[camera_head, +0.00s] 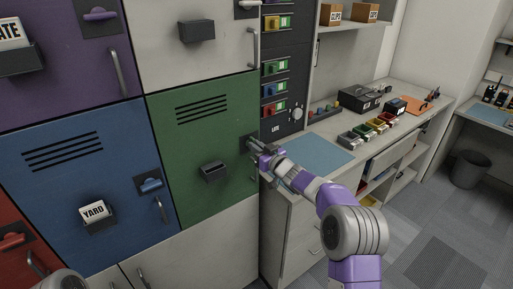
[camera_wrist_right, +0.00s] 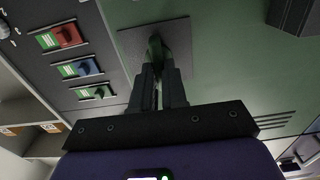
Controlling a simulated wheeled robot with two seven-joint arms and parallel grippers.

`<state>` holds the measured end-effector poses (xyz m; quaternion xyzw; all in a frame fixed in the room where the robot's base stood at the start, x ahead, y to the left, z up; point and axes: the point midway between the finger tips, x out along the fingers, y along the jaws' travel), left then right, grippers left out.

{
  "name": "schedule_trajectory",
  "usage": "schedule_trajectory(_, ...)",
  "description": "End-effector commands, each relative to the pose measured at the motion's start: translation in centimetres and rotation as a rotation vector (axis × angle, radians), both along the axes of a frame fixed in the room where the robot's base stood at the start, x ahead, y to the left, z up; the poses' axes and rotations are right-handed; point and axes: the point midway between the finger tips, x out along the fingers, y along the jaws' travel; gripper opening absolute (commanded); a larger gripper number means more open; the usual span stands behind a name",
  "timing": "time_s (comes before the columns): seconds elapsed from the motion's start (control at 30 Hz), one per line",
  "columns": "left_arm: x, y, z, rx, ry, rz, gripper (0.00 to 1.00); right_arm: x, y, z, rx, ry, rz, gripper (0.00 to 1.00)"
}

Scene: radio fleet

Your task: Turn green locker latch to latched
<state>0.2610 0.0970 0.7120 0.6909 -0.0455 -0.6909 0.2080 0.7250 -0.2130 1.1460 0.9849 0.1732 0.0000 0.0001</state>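The green locker (camera_head: 212,140) has a dark latch plate (camera_head: 248,140) near its right edge. In the head view my right gripper (camera_head: 256,146) reaches this plate and hides most of the latch. In the right wrist view the green latch handle (camera_wrist_right: 155,46) stands on its dark plate (camera_wrist_right: 178,40). The fingers of my right gripper (camera_wrist_right: 157,72) are close together with the handle between their tips, so it looks shut on it. The exact angle of the handle is hard to tell. My left gripper is not in view.
Purple, blue, white and red lockers surround the green one. A label holder (camera_head: 213,172) and a door handle (camera_head: 254,172) are on the green door. Right of it are a panel of coloured switches (camera_head: 276,88) and a counter with a blue mat (camera_head: 318,160) and small bins.

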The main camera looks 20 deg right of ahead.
Motion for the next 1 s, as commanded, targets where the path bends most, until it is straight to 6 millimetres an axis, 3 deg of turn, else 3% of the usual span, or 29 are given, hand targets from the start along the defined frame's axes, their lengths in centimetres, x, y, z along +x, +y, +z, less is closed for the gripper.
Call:
schedule_trajectory(0.47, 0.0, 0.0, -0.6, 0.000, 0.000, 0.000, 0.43, 0.0, 0.0, -0.1, -0.067, -0.026, 0.000, 0.00)
schedule_trajectory(1.0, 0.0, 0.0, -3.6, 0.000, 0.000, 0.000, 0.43, -0.1, 0.3, -0.3, -0.496, -0.181, 0.000, 0.00)
